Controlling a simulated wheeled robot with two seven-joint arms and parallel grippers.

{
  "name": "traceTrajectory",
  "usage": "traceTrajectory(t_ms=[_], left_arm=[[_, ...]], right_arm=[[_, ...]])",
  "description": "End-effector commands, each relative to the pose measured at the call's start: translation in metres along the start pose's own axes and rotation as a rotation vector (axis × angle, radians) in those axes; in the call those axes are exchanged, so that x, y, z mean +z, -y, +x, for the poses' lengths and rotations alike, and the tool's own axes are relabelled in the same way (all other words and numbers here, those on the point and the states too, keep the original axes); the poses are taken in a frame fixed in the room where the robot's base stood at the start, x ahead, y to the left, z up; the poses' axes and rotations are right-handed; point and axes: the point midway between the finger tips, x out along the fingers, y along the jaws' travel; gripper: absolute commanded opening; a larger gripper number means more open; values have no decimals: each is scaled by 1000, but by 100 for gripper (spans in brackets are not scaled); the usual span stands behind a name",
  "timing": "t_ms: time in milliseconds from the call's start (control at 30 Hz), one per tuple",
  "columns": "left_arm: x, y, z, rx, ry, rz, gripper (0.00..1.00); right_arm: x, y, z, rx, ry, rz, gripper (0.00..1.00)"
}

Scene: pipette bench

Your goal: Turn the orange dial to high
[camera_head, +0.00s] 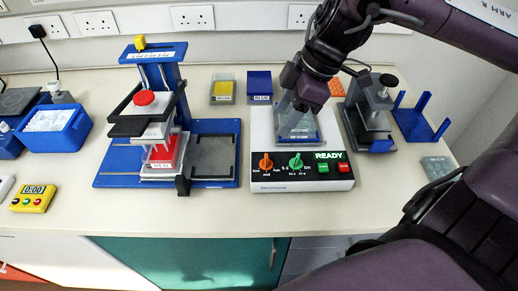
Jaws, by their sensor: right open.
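The orange dial (266,163) is on the front panel of a white device (262,128), left of a green dial (296,161). Small labels around it seem to read low, mid and high. Its pointer is too small to tell which label it faces. The lit display (328,155) reads READY. My right gripper (298,120) comes down from the upper right, over the device's top and behind the dials, apart from the orange dial. It is open; its fingertips are hard to make out against the blue plate (300,135). My left gripper is not in view.
A blue stand with a red-topped press (145,98) is left of the device. Yellow (223,88) and blue (259,84) boxes stand behind. A grey stand (372,115) and a blue rack (417,122) are to the right. The bench in front of the panel is clear.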

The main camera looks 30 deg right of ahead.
Motion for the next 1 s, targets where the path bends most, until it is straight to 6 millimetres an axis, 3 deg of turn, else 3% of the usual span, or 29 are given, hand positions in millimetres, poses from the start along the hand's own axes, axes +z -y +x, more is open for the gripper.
traceTrajectory(t_ms=[33, 333, 567, 733, 1000], left_arm=[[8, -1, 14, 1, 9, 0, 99], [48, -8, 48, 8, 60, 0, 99], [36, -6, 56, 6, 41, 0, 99], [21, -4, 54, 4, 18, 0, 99], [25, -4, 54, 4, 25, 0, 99]], right_arm=[[5, 0, 13, 0, 0, -1, 51], [19, 0, 46, 1, 0, -1, 51], [22, 0, 60, -1, 2, -1, 51], [23, 1, 83, -4, 4, 2, 51], [22, 0, 119, -2, 3, 1, 51]])
